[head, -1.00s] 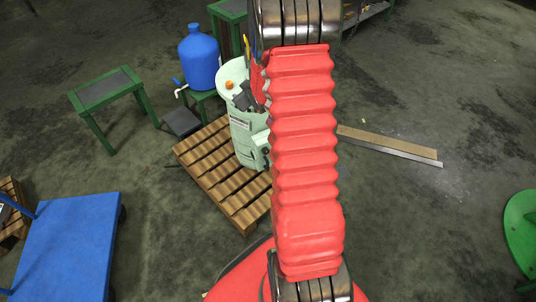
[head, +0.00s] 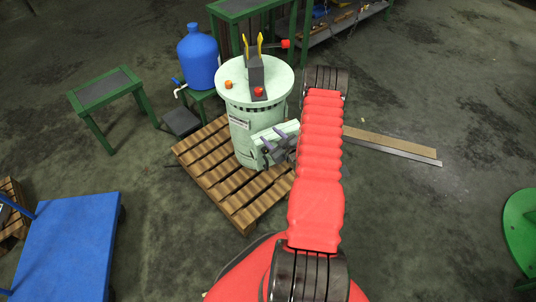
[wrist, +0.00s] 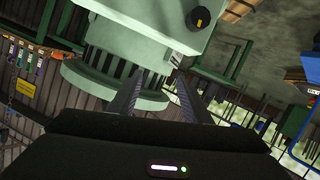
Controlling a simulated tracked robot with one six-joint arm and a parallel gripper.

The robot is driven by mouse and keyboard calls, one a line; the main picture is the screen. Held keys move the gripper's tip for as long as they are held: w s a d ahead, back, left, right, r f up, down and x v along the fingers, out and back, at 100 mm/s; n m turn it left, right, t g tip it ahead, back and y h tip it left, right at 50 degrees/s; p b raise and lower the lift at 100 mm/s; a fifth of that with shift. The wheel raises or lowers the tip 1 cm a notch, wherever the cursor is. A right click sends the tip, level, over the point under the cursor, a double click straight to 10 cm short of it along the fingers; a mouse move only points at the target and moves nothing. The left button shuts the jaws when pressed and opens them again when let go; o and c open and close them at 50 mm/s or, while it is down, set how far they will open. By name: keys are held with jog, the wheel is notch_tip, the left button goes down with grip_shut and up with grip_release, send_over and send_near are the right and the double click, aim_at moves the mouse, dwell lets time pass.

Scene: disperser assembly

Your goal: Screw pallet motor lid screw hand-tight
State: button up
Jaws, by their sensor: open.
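The motor (head: 243,125) is a pale green upright cylinder on the wooden pallet (head: 240,215). Its round lid (head: 237,93) is seated on top and carries an orange knob (head: 228,85), a red knob (head: 258,91) and a grey post. A pale green box sticks out of its right side, partly behind my arm. In the wrist view my gripper (wrist: 160,70) is open, with nothing seen between its dark fingers. The fingers point at the ribbed green body (wrist: 118,82), below a pale box with a black-and-yellow knob (wrist: 200,18). I cannot make out the lid screw.
A blue jug (head: 198,60) stands on a green stand behind the pallet. A green stool (head: 105,88) is at the left and a blue cart (head: 70,250) at the lower left. Long planks (head: 390,145) lie on the right. Open floor lies between the planks and my base.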

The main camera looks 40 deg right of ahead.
jog(key=m+t, duration=0.1)
jog(key=t, duration=0.1)
send_near(266, 152)
notch_tip(266, 152, up, 3)
jog(key=w+d, duration=0.1)
jog(key=s+a+f+m+t+h, duration=0.1)
jog(key=s+a+f, duration=0.2)
jog(key=s, duration=0.3)
jog(key=shift+f+m+h, duration=0.3)
jog(key=shift+f, duration=0.2)
jog(key=x, duration=1.4)
